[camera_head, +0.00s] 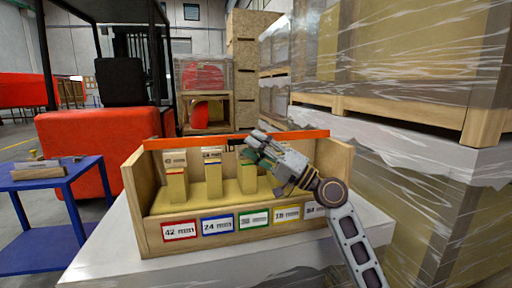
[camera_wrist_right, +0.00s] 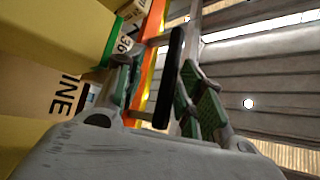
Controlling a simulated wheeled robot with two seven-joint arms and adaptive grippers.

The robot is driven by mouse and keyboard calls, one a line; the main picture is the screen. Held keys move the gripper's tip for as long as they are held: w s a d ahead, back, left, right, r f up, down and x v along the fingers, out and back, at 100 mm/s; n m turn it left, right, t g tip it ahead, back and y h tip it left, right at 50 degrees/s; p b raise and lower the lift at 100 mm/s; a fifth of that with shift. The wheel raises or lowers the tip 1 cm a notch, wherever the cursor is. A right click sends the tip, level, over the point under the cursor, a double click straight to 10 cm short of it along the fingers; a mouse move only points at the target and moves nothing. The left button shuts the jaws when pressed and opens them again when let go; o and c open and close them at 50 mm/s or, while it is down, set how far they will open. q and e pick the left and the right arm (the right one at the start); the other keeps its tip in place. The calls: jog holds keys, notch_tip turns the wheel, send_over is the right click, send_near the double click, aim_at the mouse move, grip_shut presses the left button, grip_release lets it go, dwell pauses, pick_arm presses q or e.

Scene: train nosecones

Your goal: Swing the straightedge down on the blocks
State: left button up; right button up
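The orange straightedge (camera_head: 200,141) runs along the top back of an open wooden box (camera_head: 150,238), above the blocks. Several wooden blocks stand in the box, including a left block (camera_head: 176,186) and a middle block (camera_head: 212,178); my right arm hides part of the right side. My right gripper (camera_head: 252,143) is at the straightedge, right of its middle. In the wrist view, a black handle bar (camera_wrist_right: 170,75) lies between its green-padded fingers, in front of the orange straightedge (camera_wrist_right: 152,35). The fingers look apart, with a gap beside the bar. My left gripper is out of view.
The box stands on a light table (camera_head: 100,262) and has coloured number labels on its front. A blue table (camera_head: 35,185) is at left. A red forklift (camera_head: 95,140) stands behind. Wrapped pallets (camera_head: 440,190) crowd the right side.

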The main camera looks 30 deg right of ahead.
jog(key=shift+w+d+f, duration=0.15)
jog(key=shift+d+f, duration=0.1)
jog(key=v, duration=0.7)
jog(key=shift+s, duration=0.5)
dwell(0.6)
